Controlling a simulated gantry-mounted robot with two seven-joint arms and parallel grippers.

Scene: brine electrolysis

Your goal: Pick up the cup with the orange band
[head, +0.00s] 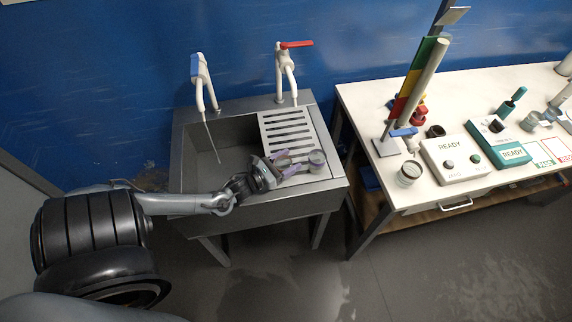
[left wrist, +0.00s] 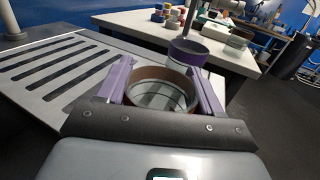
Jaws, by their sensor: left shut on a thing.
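The cup with the orange band (left wrist: 162,74) is a clear, round, open-topped cup, seen from above between my purple fingers in the left wrist view. My left gripper (left wrist: 165,85) is shut on it, one finger on each side. In the head view my left gripper (head: 284,163) is over the front right of the sink, at the ribbed draining board. The held cup (head: 283,156) is partly hidden by the fingers there. I cannot tell whether it is touching the board. My right gripper is not in view.
A second cup with a purple band (left wrist: 188,50) stands just beyond the held cup; it also shows in the head view (head: 317,159). Two taps, blue-handled (head: 199,75) and red-handled (head: 287,70), rise behind the sink (head: 240,221). A white bench (head: 365,97) with instruments is at right.

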